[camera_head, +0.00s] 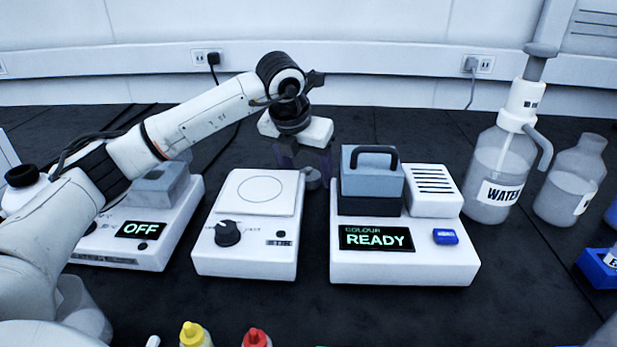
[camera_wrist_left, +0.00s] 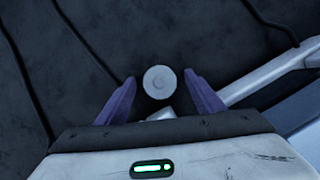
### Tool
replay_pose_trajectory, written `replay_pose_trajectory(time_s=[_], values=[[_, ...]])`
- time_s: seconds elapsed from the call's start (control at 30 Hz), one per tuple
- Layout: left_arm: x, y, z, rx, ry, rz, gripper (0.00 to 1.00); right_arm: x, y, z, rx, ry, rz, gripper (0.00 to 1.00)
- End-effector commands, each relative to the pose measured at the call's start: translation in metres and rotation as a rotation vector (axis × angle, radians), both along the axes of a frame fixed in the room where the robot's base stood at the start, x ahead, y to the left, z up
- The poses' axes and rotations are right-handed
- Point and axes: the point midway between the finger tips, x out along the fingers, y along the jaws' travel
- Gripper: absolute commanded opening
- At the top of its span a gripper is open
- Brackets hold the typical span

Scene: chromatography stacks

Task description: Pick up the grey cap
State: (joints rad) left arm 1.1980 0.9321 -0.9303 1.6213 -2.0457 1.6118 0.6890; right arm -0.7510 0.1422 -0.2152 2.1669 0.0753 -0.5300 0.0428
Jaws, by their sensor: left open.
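The grey cap (camera_head: 313,180) stands on the dark bench, in the gap between the white hotplate and the colour reader. My left gripper (camera_head: 304,163) is over it, pointing down, with its dark purple fingers apart. In the left wrist view the cap (camera_wrist_left: 160,82) shows as a round light grey disc between the tips of the open fingers. It touches neither finger in that view. How far the fingertips are above the bench is hard to tell. My right gripper is not in view.
The white hotplate (camera_head: 248,255) stands left of the cap and the colour reader (camera_head: 400,268), showing READY, right of it. A device showing OFF (camera_head: 115,253) is further left. A water bottle (camera_head: 497,165) stands at the right. Cables (camera_head: 222,150) run across the back.

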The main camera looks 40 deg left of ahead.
Motion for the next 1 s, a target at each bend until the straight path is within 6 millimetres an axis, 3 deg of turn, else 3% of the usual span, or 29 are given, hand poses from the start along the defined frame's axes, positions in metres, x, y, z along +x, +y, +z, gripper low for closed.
replay_pose_trajectory(time_s=[0.03,0.3,0.63,1.0], values=[[0.0,0.0,0.0,0.0,0.0,0.0,0.62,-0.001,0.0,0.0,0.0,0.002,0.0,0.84],[0.0,0.0,0.001,0.0,0.0,0.001,0.19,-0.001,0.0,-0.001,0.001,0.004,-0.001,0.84],[0.0,0.0,0.011,-0.001,-0.003,0.001,0.18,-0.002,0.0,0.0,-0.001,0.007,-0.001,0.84],[0.0,0.0,0.082,-0.001,-0.003,0.001,0.18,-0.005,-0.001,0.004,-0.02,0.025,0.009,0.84]])
